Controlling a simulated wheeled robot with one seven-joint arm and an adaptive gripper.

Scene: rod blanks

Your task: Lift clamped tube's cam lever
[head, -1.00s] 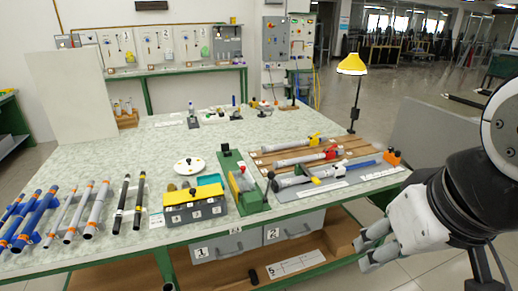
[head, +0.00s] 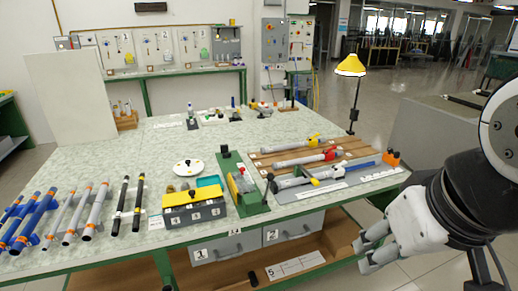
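A grey tube (head: 293,183) lies on a grey plate (head: 350,186) at the bench's right front, with a blue rod (head: 361,165) to its right. A yellow part (head: 315,181) sits at the tube's right end, and a dark-knobbed upright handle (head: 270,178) stands at its left end. Which of these is the cam lever is too small to tell. My gripper (head: 361,256) is at the lower right, beyond the bench's front edge and well apart from the tube. Its fingers are spread and empty.
Two more grey tubes with yellow (head: 313,138) and red (head: 330,154) parts lie on a wooden board behind. A green fixture (head: 228,165) and a yellow-grey box (head: 193,208) stand to the left. An orange block (head: 391,158) is at the right edge, a yellow lamp (head: 350,65) behind.

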